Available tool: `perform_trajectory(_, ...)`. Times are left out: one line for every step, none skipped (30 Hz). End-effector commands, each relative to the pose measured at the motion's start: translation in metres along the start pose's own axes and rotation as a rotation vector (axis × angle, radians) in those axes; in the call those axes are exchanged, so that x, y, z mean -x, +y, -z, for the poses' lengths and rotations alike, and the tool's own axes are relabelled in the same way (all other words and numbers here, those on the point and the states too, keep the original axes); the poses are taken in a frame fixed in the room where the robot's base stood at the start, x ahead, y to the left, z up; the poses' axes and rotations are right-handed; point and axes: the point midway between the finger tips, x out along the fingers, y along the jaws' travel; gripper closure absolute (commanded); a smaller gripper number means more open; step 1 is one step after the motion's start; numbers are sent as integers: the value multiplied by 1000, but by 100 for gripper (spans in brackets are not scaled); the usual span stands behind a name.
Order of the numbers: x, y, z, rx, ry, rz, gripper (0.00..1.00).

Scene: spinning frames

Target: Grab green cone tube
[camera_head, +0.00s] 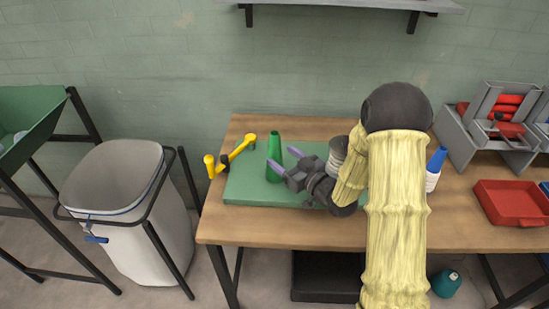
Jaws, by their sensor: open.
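The green cone tube (273,151) stands upright on a green mat (241,189) on the wooden table. My gripper (279,160) reaches in from the right with its two purple fingers apart. The fingers lie close to the cone, one overlapping its lower part in the picture. I cannot tell whether they touch it or only stand in front of it. My arm in its yellow sleeve hides part of the mat and the table.
A yellow bracket-like piece (238,148) is left of the cone. White cones topped by a blue one (434,170) stand right of my arm. A red tray (511,202) and a grey rack (490,130) are further right. A bin (126,243) stands left of the table (273,232).

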Motion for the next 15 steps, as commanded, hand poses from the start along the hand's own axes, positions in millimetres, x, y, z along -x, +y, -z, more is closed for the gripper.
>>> perform_trajectory(-7,-2,0,0,0,4,37)
perform_trajectory(-11,-2,-1,0,0,5,37)
perform_trajectory(-17,-1,-2,0,-1,4,37)
perform_trajectory(-22,-1,-2,0,-1,4,37)
perform_trajectory(-27,-2,-3,0,0,5,37)
perform_trajectory(-33,-2,-3,1,0,5,37)
perform_trajectory(-36,-1,-3,1,0,3,37)
perform_trajectory(-40,-1,-3,0,-1,3,37)
perform_trajectory(-43,-1,-4,0,-1,3,37)
perform_trajectory(-44,-1,-3,0,0,3,37)
perform_trajectory(-46,-1,-4,0,0,3,37)
perform_trajectory(-46,-1,-4,0,0,2,37)
perform_trajectory(-46,-1,-4,0,0,2,37)
perform_trajectory(-46,-1,-4,-1,-1,2,37)
perform_trajectory(-46,-1,-4,-1,-1,2,37)
